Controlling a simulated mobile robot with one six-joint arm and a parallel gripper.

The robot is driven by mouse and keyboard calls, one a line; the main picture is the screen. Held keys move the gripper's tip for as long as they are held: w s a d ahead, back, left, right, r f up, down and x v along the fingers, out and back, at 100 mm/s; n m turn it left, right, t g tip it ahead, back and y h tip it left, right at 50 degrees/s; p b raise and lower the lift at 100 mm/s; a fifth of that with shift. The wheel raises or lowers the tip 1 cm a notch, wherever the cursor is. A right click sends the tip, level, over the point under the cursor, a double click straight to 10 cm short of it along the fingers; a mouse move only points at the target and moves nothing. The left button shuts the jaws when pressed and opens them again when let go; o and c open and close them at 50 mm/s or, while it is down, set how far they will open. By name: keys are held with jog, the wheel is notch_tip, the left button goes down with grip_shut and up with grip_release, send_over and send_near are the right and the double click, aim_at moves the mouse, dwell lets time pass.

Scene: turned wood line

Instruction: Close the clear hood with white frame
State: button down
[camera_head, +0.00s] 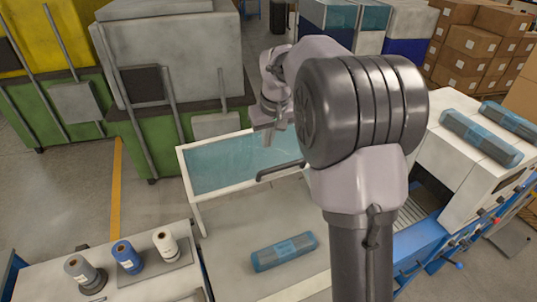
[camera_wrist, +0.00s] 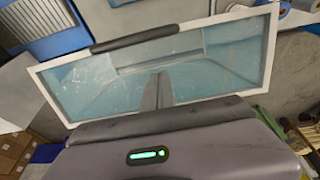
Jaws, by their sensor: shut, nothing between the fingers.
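The clear hood (camera_head: 228,163) with its white frame stands raised over the grey worktable, its near edge lifted well above the table top. A dark bar handle (camera_head: 280,171) runs along its near edge. In the wrist view the hood's clear panel (camera_wrist: 215,65) fills the middle, with the handle (camera_wrist: 135,38) along the upper edge. My gripper (camera_head: 268,137) is near the far part of the hood, away from the handle. Its fingers (camera_wrist: 158,88) are shut and empty, in front of the panel in the wrist view. I cannot tell whether they touch it. My arm hides the hood's right part.
A blue wrapped bundle (camera_head: 284,251) lies on the worktable below the hood. Several spools, one of them blue (camera_head: 127,257), stand at the lower left. A white machine (camera_head: 470,160) with blue bundles on top is at the right. Green-based machines stand behind.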

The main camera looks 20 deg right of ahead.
jog(key=x, duration=0.3)
jog(key=shift+s+f, duration=0.1)
jog(key=shift+f, duration=0.2)
jog(key=shift+s+f, duration=0.25)
jog(key=shift+s, duration=0.35)
jog(key=shift+s+f, duration=0.25)
jog(key=shift+s, duration=0.4)
jog(key=shift+s+f, duration=0.2)
jog(key=shift+s, duration=0.25)
jog(key=shift+w+f, duration=0.1)
jog(key=shift+f, duration=0.1)
